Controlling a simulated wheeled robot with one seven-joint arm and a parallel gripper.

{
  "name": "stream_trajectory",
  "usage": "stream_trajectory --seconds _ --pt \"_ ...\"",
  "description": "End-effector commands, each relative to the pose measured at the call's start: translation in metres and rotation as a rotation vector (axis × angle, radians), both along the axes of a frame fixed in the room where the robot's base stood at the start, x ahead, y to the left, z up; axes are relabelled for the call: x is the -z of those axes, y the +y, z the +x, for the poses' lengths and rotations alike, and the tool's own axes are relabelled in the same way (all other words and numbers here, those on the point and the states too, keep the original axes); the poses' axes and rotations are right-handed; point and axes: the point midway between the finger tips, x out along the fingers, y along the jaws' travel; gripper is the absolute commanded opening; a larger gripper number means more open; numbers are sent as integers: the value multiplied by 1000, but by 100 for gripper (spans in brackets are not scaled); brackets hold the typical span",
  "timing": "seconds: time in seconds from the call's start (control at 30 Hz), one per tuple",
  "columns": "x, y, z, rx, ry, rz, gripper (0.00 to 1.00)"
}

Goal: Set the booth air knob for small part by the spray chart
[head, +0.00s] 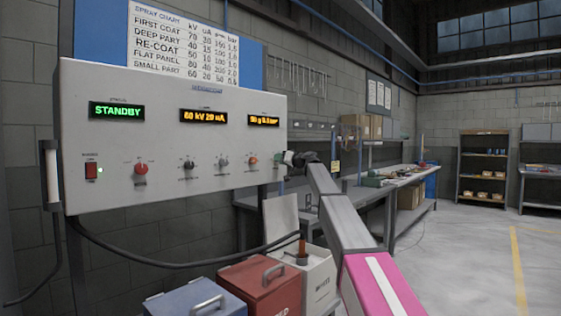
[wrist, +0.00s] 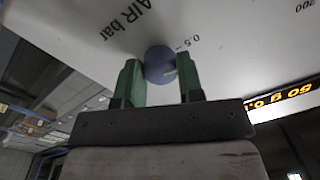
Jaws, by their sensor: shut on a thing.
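The control panel (head: 185,150) shows a green STANDBY display (head: 117,111) and amber displays; the right one (head: 264,121) seems to end in 0.5 bar, but its digits are blurred. The spray chart (head: 185,45) hangs above; its bottom SMALL PART row seems to end in 0.5, though small. My gripper (head: 291,158) is at the panel's right end and hides the air knob there. In the wrist view, my gripper (wrist: 160,82) has its green fingers shut on the blue-grey air knob (wrist: 159,62), beside the "AIR bar" lettering. A pale mark on the knob appears to face the 0.5 label.
Blue (head: 195,300) and red (head: 262,285) lidded boxes stand below. Open floor (head: 475,255) lies right.

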Motion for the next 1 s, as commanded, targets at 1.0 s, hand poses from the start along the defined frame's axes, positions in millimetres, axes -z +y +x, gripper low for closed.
stream_trajectory --seconds 1.0 --pt "2 0 -1 -3 -191 -153 11"
